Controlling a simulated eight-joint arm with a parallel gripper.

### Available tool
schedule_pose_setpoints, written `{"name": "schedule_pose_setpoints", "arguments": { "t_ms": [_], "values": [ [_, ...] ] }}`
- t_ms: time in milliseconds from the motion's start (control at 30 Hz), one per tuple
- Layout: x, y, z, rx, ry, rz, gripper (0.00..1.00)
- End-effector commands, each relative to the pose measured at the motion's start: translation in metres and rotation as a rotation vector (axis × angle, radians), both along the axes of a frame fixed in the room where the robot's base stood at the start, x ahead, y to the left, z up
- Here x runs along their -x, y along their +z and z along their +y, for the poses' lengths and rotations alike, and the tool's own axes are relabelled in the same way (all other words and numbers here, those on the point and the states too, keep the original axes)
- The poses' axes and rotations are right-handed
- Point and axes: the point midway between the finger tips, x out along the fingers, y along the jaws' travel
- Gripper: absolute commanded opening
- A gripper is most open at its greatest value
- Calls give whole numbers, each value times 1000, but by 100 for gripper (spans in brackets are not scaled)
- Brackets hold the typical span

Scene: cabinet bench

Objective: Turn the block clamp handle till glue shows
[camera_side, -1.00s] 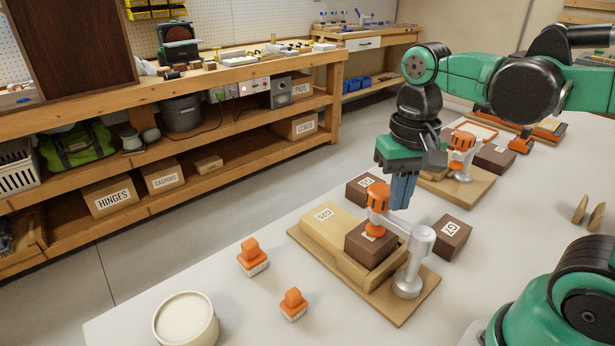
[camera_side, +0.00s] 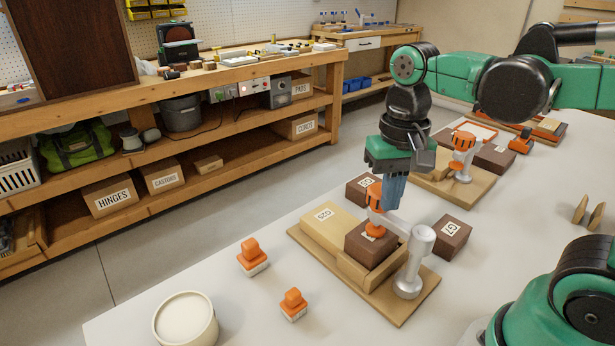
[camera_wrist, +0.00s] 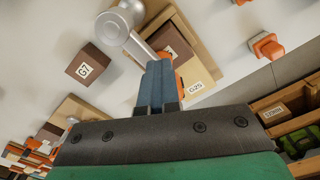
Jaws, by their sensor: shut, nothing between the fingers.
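The near block clamp has a silver post and arm (camera_side: 413,262) on a wooden base (camera_side: 395,310), with an orange handle (camera_side: 375,197). The clamp's foot presses on or sits just over a brown block (camera_side: 371,246), which lies beside a light block labelled G25 (camera_side: 328,222). My gripper (camera_side: 392,205) is shut and empty, its blue fingers pointing down close by the orange handle; contact cannot be told. In the wrist view the shut fingers (camera_wrist: 157,85) cover most of the handle. No glue shows at the blocks' seam.
Loose brown blocks (camera_side: 452,231) stand beside the base, one labelled G7. A second clamp (camera_side: 462,160) stands behind. Two orange-topped tools (camera_side: 252,257) and a white round tub (camera_side: 186,320) are at the front left. Bare table lies between them.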

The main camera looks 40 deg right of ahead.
Motion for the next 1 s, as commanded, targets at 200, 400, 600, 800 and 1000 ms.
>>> {"name": "schedule_pose_setpoints", "arguments": {
  "t_ms": [200,400,600,800,1000],
  "values": [
    [-2,0,2,2,0,-3,0],
    [4,0,6,1,1,-2,0],
    [4,15,7,1,0,-1,0],
    [4,42,7,1,0,1,0],
    [5,59,7,1,0,1,0]
  ]
}}
